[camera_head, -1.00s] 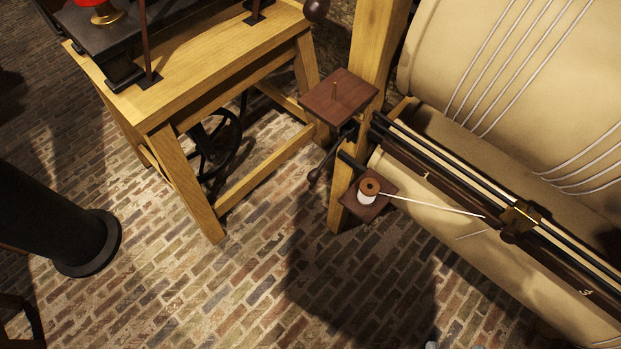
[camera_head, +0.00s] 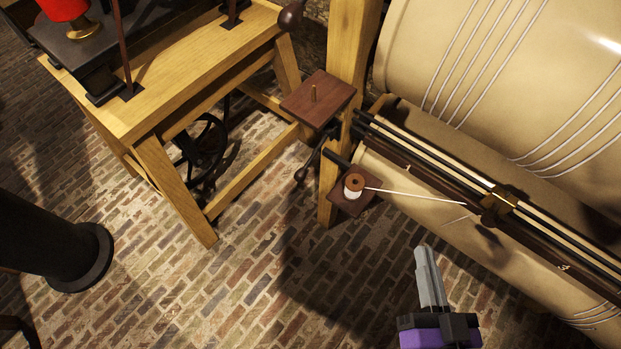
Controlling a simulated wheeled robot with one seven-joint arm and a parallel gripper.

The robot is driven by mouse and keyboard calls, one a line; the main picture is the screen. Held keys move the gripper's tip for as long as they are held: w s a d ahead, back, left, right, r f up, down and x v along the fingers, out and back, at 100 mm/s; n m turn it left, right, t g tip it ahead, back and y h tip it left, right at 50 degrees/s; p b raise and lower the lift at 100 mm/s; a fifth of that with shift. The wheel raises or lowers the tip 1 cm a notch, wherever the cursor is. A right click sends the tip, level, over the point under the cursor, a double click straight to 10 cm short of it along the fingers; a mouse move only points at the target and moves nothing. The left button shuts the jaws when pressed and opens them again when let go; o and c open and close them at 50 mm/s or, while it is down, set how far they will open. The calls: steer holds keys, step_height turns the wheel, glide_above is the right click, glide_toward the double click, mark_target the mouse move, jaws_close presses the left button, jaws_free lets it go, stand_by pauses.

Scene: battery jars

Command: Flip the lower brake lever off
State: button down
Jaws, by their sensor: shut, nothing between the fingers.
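A dark lever with a ball end (camera_head: 302,174) hangs tilted at the wooden post, under the upper brown plate (camera_head: 330,92). A short black rod (camera_head: 338,158) sticks out near the lower brown plate (camera_head: 345,205). I cannot tell which of these is the lower brake lever. My gripper (camera_head: 422,250) has grey fingers, shut and empty, pointing up in the picture from the bottom edge. It is to the right of and below the lever and plates, apart from them.
Big cream rollers (camera_head: 490,60) fill the right. A wooden table (camera_head: 165,75) stands left. Brick floor is clear in front.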

steer(key=w+a+f+m+g+y+p, duration=0.1)
steer(key=w+a+f+m, duration=0.15)
steer(key=w, duration=0.35)
steer(key=w+a+f+m+y+p, duration=0.1)
steer(key=w+a+m, duration=0.1)
steer(key=w+m, duration=0.3)
steer(key=m+g+y, duration=0.3)
steer(key=m+g, duration=0.1)
steer(key=m, duration=0.3)
glide_toward(313, 155)
steer(key=s+d+r, duration=0.1)
steer(key=d+r, duration=0.1)
steer(key=d, duration=0.1)
steer(key=s+a+f+m+g+y, duration=0.1)
steer(key=s+a+f+m+g, duration=0.1)
steer(key=f+m, duration=0.3)
steer(key=shift+s+a+f+p, duration=0.2)
steer(key=shift+s+f+p, duration=0.1)
steer(key=shift+s, duration=0.3)
steer(key=shift+m, duration=0.25)
steer(key=x, duration=1)
steer(key=shift+b, duration=0.4)
